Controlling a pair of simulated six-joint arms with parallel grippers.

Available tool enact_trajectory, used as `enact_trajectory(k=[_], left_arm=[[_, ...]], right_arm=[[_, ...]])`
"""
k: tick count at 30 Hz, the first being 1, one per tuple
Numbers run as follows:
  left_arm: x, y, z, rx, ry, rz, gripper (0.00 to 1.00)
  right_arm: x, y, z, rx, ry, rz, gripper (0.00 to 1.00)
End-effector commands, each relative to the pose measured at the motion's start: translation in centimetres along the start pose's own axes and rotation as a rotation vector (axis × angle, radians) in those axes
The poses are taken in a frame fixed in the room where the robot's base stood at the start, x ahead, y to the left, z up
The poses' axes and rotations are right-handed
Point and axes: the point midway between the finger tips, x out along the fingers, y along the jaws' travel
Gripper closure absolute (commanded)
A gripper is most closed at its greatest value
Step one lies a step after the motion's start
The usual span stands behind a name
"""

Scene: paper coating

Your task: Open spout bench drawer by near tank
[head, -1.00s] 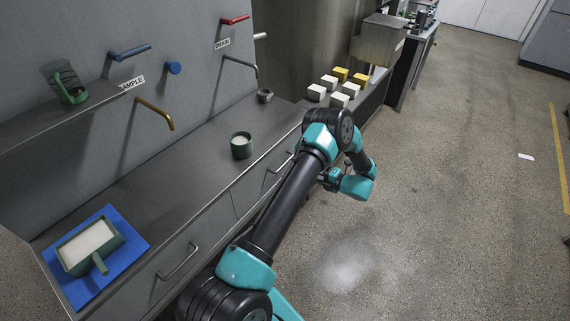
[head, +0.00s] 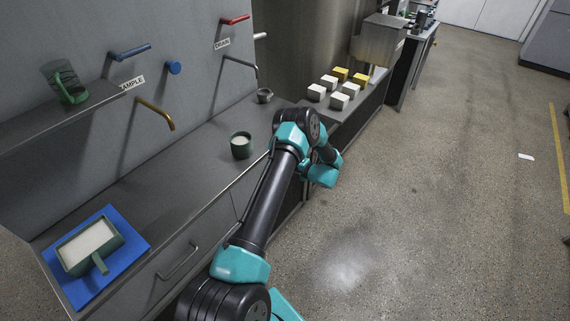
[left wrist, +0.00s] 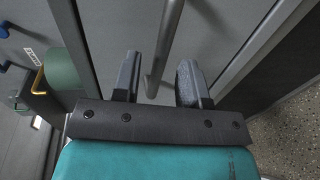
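In the left wrist view my left gripper (left wrist: 158,70) is open, its two fingers on either side of a metal bar handle (left wrist: 170,35) on a grey drawer front (left wrist: 115,25). Contact with the handle cannot be told, and the drawer looks shut. In the head view my arm crosses in front of the bench (head: 190,165), hiding this handle and the gripper's fingers. A nearer drawer handle (head: 178,262) shows on the bench front at lower left. My right gripper is not in view.
A green cup of white material (head: 241,145) stands on the bench top. A green tray (head: 117,240) lies on a blue mat (head: 138,245). White and yellow blocks (head: 340,101) sit farther along.

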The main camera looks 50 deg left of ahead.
Motion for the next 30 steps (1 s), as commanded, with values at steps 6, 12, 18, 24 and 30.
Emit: enact_trajectory(k=[6,12,18,24,30], left_arm=[[2.5,0.0,0.0,0.0,0.001,0.0,0.61],[3.0,0.0,0.0,0.0,-0.001,0.0,0.61],[3.0,0.0,0.0,0.0,-0.001,0.0,0.63],[3.0,0.0,0.0,0.0,-0.001,0.0,0.83],[3.0,0.0,0.0,0.0,-0.001,0.0,1.0]], right_arm=[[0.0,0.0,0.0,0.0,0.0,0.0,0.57],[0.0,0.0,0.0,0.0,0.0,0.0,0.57],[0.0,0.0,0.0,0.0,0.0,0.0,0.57],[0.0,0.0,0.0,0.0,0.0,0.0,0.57],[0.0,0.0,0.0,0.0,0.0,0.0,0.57]])
